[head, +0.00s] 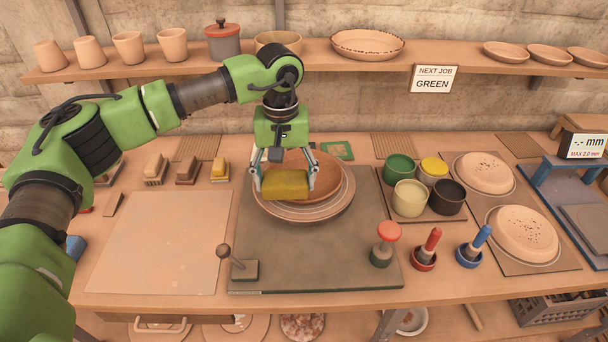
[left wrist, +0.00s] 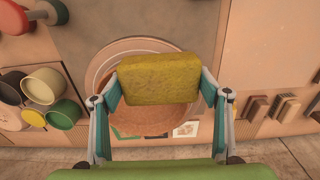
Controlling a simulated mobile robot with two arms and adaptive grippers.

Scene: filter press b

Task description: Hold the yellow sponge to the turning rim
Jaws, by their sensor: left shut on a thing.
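My left gripper (head: 286,187) is shut on the yellow sponge (head: 285,184), one finger at each end of it. The sponge also shows large between the fingers in the left wrist view (left wrist: 158,78). It is over the near part of a brown clay bowl (head: 322,172), which sits on a round pale wheel (head: 336,208). The sponge hides part of the bowl's near rim. I cannot tell whether it touches the rim, or whether the wheel is turning. My right gripper is not in view.
A lever (head: 238,265) and a red-topped button (head: 386,243) stand on the dark plate before the wheel. Glaze pots (head: 410,197) and two tools in holders (head: 426,250) are to the right. A pale board (head: 158,245) lies clear on the left. A shelf (head: 350,59) with pottery runs behind.

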